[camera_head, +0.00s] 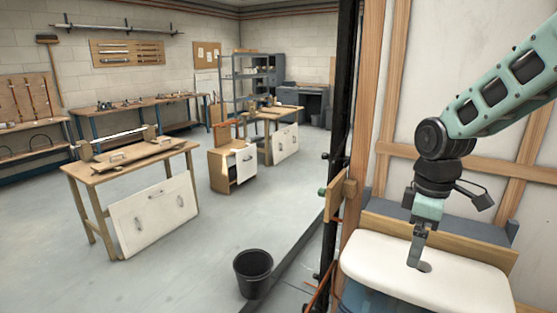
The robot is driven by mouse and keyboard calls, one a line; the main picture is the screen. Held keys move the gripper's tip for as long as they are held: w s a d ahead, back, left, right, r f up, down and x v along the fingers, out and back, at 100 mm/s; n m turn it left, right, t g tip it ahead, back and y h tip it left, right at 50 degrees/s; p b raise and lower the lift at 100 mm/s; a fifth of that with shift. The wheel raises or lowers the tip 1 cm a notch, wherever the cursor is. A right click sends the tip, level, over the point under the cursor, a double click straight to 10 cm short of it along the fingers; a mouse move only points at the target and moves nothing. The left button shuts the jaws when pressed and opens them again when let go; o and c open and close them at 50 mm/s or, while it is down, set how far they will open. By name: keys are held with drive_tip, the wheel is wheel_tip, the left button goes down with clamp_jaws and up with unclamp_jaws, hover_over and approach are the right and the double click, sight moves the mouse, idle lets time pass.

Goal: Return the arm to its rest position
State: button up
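My arm (510,90) reaches in from the right edge, green with black joints, bent at a black elbow-like joint. My gripper (416,252) points straight down at its lower end. Its tip is at or just above a round hole in the top of a white lid (455,275). I cannot tell whether the tip touches the lid. The fingers show as one narrow grey shape, so their opening cannot be made out. No held object can be seen.
A wooden wall frame (364,110) and dark post stand just left of the arm. A wooden rail (440,232) runs behind the lid. A black bucket (253,268) stands on the open grey floor. Workbenches (130,165) stand farther left.

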drive_tip(key=s+a+f+m+b, duration=0.1)
drive_tip(key=s+a, duration=0.7)
drive_tip(key=s, duration=0.3)
drive_tip(key=s+a+f+m+b, duration=0.1)
drive_tip(key=s+a+m, duration=0.1)
drive_tip(key=s+a, duration=0.6)
drive_tip(key=s, duration=0.4)
drive_tip(key=shift+a+f+b, duration=0.3)
drive_tip(key=shift+f+b, duration=0.05)
drive_tip(key=shift+f, duration=0.05)
